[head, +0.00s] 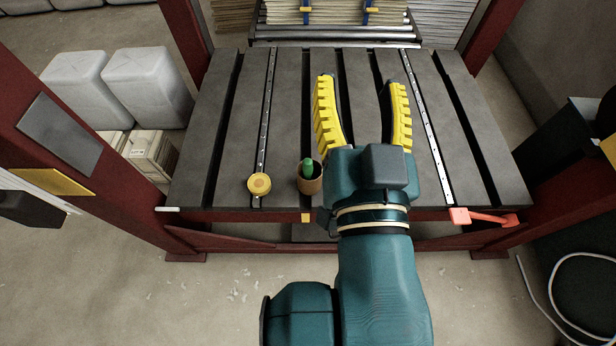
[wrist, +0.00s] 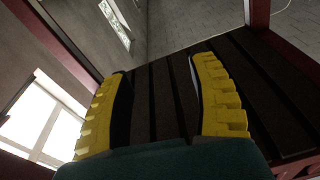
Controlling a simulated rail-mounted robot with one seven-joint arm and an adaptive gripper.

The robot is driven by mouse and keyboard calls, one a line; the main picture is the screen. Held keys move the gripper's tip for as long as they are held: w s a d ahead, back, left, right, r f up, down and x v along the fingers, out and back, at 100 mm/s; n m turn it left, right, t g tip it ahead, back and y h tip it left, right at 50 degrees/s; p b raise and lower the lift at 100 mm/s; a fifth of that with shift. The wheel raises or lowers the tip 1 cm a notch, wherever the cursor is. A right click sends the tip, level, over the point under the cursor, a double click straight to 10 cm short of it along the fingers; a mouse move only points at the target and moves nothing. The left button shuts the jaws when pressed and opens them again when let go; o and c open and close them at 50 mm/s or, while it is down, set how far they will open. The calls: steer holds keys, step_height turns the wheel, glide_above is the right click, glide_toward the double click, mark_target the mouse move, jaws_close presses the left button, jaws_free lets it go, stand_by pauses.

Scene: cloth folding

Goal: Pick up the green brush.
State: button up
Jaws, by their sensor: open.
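A green brush (head: 308,165) stands upright in a brown pot (head: 310,185) near the front edge of the grey slatted table (head: 222,120). Only its green upper part shows above the rim; the rest is hidden in the pot. My gripper (head: 362,85) is open, with two yellow ribbed fingers spread apart over the table, to the right of the brush and farther back. Nothing shows between the fingers. In the wrist view my gripper (wrist: 155,70) also shows open and empty, and the brush is not in that view.
A round yellow object (head: 260,184) sits left of the pot. A red-orange part (head: 482,217) is at the front right corner. Dark red posts (head: 190,25) flank the table. White containers (head: 148,87) stand at left. The table's middle and back are clear.

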steer(key=w+f+m+g+p, duration=0.1)
steer(key=w+f+g, duration=0.3)
steer(key=w+f, duration=0.3)
steer(key=w+f+m+g+p, duration=0.1)
steer(key=w+f+g+p, duration=0.2)
steer(key=f, duration=0.7)
steer(key=g+p, duration=1.1)
steer(key=p, duration=0.2)
glide_above(308, 167)
step_height(308, 167, down, 6)
step_height(308, 167, down, 10)
steer(key=b, duration=0.7)
steer(key=shift+w+a+f+b, duration=0.1)
steer(key=shift+w+f+b, duration=0.1)
steer(key=shift+b, duration=0.2)
steer(key=f+b, duration=0.3)
steer(key=b, duration=0.1)
steer(key=w+f+b, duration=0.1)
steer(key=f+b, duration=0.2)
steer(key=b, duration=0.1)
steer(key=shift+w+d+b, duration=0.1)
steer(key=shift+d+b, duration=0.1)
steer(key=shift+b, duration=0.2)
steer(key=shift+r, duration=0.15)
